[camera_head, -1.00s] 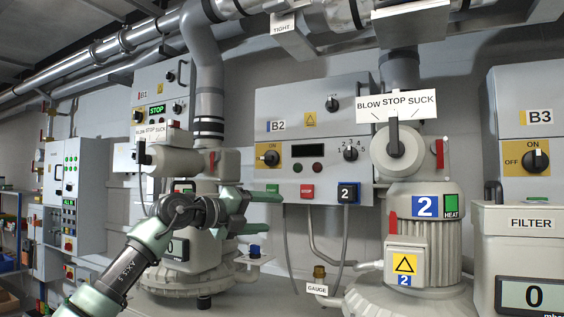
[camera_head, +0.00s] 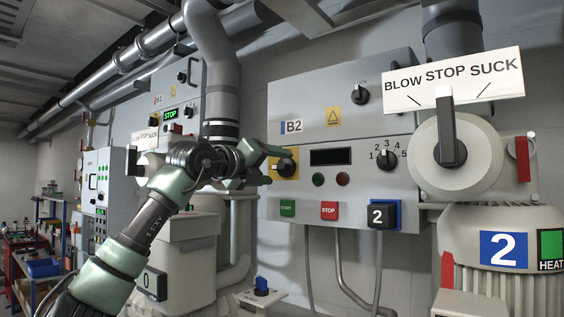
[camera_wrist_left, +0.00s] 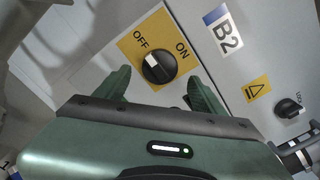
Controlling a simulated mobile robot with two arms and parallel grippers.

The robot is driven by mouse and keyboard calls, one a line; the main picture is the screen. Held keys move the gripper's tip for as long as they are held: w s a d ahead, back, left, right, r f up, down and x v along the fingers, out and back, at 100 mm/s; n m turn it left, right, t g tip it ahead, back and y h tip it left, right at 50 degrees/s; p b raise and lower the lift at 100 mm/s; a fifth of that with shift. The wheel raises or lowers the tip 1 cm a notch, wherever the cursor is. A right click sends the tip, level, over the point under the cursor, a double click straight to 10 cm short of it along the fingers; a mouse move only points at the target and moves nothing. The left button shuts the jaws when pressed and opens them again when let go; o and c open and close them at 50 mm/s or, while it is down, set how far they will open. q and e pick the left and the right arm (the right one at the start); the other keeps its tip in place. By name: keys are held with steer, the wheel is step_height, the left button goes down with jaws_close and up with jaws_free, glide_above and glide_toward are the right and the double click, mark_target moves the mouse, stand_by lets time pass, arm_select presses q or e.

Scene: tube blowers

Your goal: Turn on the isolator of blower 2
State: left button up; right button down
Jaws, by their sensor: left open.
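The isolator of blower 2 is a black rotary knob (camera_wrist_left: 159,68) on a yellow plate marked OFF and ON. Its white pointer is towards OFF. In the wrist view my left gripper (camera_wrist_left: 160,76) is open, with one finger on each side of the knob, which appears between the fingertips. I cannot tell whether they touch it. My right gripper is not in view.
Below on the panel are a green start button (camera_head: 288,208), a red stop button (camera_head: 329,210) and a black selector marked 2 (camera_head: 380,215). A BLOW STOP SUCK lever (camera_head: 449,130) stands at the right. A large grey pipe (camera_head: 219,80) rises behind my left arm.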

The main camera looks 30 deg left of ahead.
mark_target(282, 169)
arm_select(q)
steer(key=w+p, duration=0.1)
steer(key=w, duration=0.1)
steer(key=shift+w+d, duration=0.15)
steer(key=shift+w, duration=0.2)
steer(key=shift+w+f, duration=0.1)
steer(key=shift+w, duration=0.25)
steer(key=shift+s, duration=0.1)
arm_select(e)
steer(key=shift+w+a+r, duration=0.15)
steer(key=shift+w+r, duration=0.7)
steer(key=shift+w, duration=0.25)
arm_select(q)
steer(key=c, duration=1.3)
steer(key=shift+c, duration=0.3)
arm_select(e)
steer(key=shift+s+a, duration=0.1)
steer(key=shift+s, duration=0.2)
